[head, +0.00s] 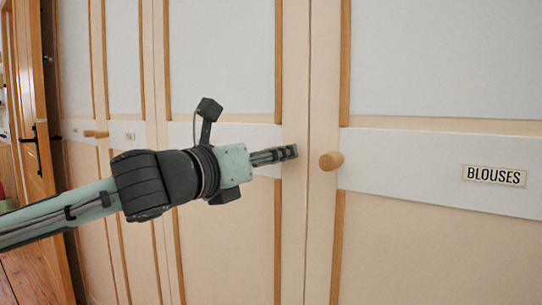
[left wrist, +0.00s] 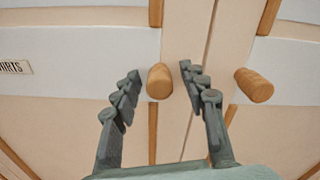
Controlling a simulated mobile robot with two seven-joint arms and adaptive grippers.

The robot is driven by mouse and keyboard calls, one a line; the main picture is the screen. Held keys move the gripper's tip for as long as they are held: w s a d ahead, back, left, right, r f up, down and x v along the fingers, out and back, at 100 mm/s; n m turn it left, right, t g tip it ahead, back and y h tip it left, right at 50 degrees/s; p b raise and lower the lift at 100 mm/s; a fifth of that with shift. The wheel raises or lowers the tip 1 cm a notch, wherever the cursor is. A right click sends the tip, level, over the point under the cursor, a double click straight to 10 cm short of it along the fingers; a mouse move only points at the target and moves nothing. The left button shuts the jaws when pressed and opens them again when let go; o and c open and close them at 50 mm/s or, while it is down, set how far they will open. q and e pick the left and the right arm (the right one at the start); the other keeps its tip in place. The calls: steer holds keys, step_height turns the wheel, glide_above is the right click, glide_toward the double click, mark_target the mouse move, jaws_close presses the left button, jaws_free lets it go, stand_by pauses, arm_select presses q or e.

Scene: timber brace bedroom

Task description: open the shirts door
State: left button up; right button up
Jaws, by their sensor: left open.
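The shirts door (left wrist: 70,55) is a pale panel with a light band and a partly cut-off label ending in "IRTS" (left wrist: 14,67) in the left wrist view. In the head view it is the closed door (head: 225,75) behind my left arm. Its round wooden knob (left wrist: 160,82) shows between the fingers of my left gripper (left wrist: 159,72), apart from both. The gripper is open. In the head view the left gripper (head: 291,153) is at the door's right edge and hides the knob.
The blouses door (head: 440,60) is closed on the right, with a "BLOUSES" label (head: 494,175) and a wooden knob (head: 331,161) close to my left gripper. More closed doors with a knob (head: 96,134) line the left. A wooden door (head: 35,110) stands at the far left.

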arm_select(q)
steer(key=shift+c, duration=0.6)
jaws_close()
steer(key=shift+s+a, duration=0.1)
